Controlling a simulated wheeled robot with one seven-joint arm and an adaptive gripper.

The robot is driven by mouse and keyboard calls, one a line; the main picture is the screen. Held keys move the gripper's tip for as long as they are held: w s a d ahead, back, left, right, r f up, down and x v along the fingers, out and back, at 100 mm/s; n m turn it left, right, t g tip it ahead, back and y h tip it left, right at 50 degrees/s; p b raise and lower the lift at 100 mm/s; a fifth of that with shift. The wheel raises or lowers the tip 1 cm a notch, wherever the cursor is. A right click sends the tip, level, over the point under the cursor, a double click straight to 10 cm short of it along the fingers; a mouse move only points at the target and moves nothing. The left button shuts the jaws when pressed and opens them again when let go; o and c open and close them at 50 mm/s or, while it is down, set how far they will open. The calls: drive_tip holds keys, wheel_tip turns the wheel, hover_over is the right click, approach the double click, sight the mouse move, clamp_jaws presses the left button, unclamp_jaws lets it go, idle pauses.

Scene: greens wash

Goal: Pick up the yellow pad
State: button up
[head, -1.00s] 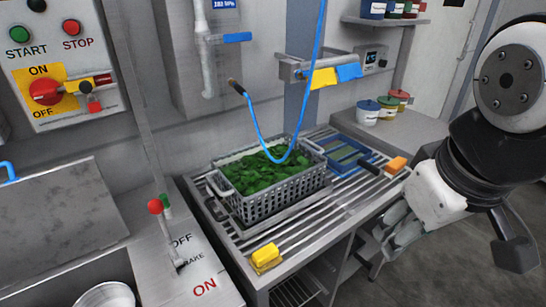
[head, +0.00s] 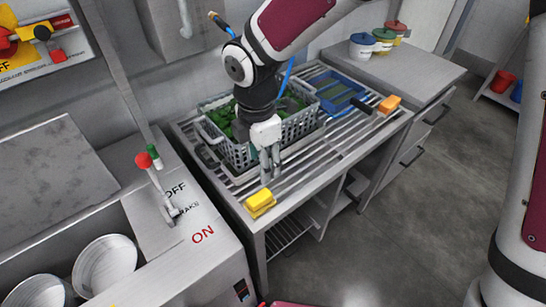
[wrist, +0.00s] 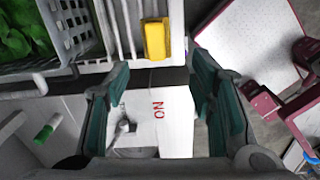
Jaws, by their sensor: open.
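The yellow pad (head: 260,203) lies at the front left corner of the slatted steel table (head: 335,158). In the wrist view the yellow pad (wrist: 154,40) shows at the top, beyond my fingertips and roughly in line with the gap between them. My gripper (head: 270,178) points down above the slats, just behind the pad in the head view. Its jaws (wrist: 158,85) are open and empty, with teal finger pads apart. The gripper does not appear to touch the pad.
A grey basket (head: 238,155) of greens stands behind the gripper, partly hidden by my arm. An orange block (head: 390,104) and a blue rack (head: 335,90) lie farther right. A red-knobbed lever (head: 155,180) stands on the machine at left. Floor is clear in front.

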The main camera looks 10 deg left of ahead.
drive_tip(key=a+f+n, duration=0.1)
drive_tip(key=a, duration=0.1)
approach(260, 196)
drive_tip(key=f, duration=0.5)
drive_tip(key=shift+s+a, duration=0.1)
drive_tip(key=shift+a, duration=0.1)
drive_tip(key=shift+d+f, duration=0.15)
drive_tip(key=shift+f, duration=1.15)
drive_tip(key=shift+d+f, duration=0.15)
drive_tip(key=shift+f, duration=1.2)
clamp_jaws()
